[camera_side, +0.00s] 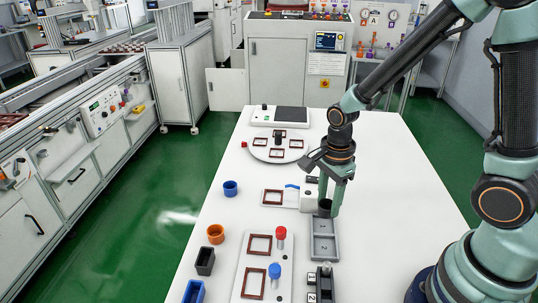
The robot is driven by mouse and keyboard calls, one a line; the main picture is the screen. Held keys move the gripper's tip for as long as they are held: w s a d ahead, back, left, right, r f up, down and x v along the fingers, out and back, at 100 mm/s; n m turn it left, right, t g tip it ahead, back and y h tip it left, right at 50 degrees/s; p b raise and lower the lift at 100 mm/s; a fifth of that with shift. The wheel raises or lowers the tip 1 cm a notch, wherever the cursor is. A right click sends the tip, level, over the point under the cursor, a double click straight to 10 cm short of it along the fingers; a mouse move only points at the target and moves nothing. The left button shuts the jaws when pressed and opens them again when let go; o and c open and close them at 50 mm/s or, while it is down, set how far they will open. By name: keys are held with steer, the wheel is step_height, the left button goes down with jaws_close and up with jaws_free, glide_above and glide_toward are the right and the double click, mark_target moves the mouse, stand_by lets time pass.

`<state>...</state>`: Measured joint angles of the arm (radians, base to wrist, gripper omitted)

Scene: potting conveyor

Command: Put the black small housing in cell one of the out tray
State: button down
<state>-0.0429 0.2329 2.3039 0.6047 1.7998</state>
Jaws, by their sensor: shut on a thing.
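My gripper (328,199) points down over the far end of a grey tray (323,261), which I take to be the out tray. It is shut on a small dark round cup, the black small housing (325,207). The housing is upright between the fingers, at or just above the tray's far end. I cannot tell whether it touches the tray floor. The tray has cells in a line toward the camera; the nearer ones look empty.
A blue cup (230,188), an orange cup (215,234), a black square housing (205,261) and a blue one (193,291) stand at left. A round plate (258,155) with brown frames is behind. Red- and blue-topped pegs (281,238) (274,277) stand left of the tray.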

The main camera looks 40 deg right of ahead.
steer(key=shift+f, duration=2.15)
steer(key=shift+f, duration=0.2)
steer(key=c, duration=0.7)
jaws_free()
steer(key=shift+o, duration=0.2)
steer(key=shift+r, duration=0.2)
step_height(320, 180, up, 12)
steer(key=f, duration=0.1)
step_height(320, 180, up, 7)
steer(key=n+t, duration=0.2)
steer(key=n, duration=0.6)
glide_above(327, 213)
steer(key=d, duration=0.2)
steer(key=r+n+t, duration=0.1)
steer(key=n, duration=0.3)
steer(key=s+r+n+t, duration=0.1)
steer(key=r+n, duration=0.1)
steer(key=n, duration=0.2)
steer(key=d+r+n+t, duration=0.1)
steer(key=r+n, duration=0.1)
steer(key=n, duration=0.2)
steer(key=shift+s+r+t, duration=0.15)
steer(key=shift+s+t, duration=0.15)
